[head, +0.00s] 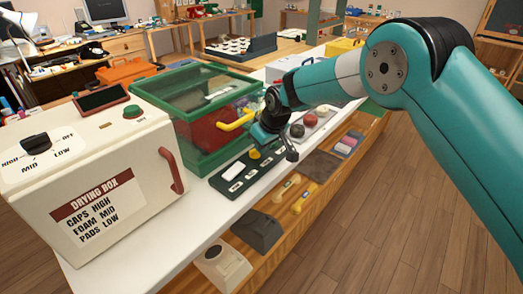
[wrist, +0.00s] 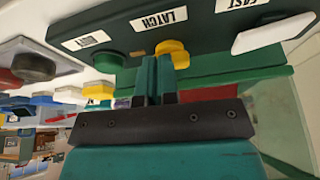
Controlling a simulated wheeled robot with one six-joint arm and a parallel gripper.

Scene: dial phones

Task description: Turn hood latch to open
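The green hood (head: 196,86) with clear panes stands closed on the white counter in the head view, a yellow handle (head: 236,122) on its front. A dark control panel (head: 222,184) lies in front of it. The yellow latch knob (head: 254,154) is on this panel; in the wrist view the yellow knob (wrist: 176,52) is beside the label LATCH (wrist: 160,20). My gripper (wrist: 156,62) has its two teal fingers close together, with their tips just beside the yellow knob. Nothing shows between them, and I cannot tell whether they touch it. In the head view my arm partly hides the gripper.
A white knob (wrist: 272,34) and a green knob (wrist: 108,62) flank the yellow one on the panel. A cream drying box (head: 95,165) with a red handle stands left of the hood. Dark and red round pieces (head: 310,120) sit right of the panel. The wooden floor is clear.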

